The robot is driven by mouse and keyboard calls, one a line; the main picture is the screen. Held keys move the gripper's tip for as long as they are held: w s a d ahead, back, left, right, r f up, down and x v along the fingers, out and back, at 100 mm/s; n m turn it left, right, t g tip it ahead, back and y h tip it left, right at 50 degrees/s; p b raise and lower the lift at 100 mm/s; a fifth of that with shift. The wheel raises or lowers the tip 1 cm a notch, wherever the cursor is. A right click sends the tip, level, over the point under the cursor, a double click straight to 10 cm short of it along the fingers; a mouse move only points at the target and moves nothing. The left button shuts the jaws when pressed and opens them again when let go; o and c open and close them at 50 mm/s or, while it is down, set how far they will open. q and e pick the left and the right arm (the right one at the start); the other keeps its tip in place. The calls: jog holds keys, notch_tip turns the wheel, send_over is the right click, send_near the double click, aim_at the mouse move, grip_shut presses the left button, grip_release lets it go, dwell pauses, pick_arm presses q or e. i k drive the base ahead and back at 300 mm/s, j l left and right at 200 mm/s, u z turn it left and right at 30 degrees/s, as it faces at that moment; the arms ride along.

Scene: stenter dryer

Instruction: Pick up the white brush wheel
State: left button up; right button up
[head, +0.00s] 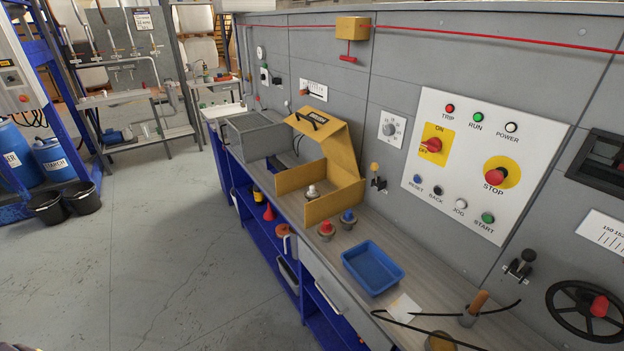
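What looks like the white brush wheel (312,191) stands inside the open yellow guard box (319,207) on the bench. It is small, with a pale top, and the box's front panel hides its lower part. Two similar small pieces stand on the bench just in front of the box: one with a red top (326,228) and one with a blue top (348,216). Neither of my grippers can be made out in the head view.
A blue tray (372,268) lies on the bench (430,285), right of the small pieces. A grey bin (258,135) stands beyond the yellow box. The control panel (484,165) is on the wall behind. The floor (170,260) left of the bench is clear.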

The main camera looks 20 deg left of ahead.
aim_at(312, 194)
jog(key=j+z, duration=0.25)
jog(key=j, duration=0.2)
jog(key=j+z, duration=0.25)
jog(key=j, duration=0.2)
jog(key=j+z, duration=0.25)
jog(key=j, duration=0.15)
jog(key=k+j+z, duration=0.25)
jog(key=j, duration=0.15)
jog(key=j+z, duration=0.2)
jog(key=j, duration=0.25)
jog(key=k+j+z, duration=0.5)
jog(key=j, duration=0.2)
jog(key=i+j, duration=0.05)
jog(key=i, duration=0.05)
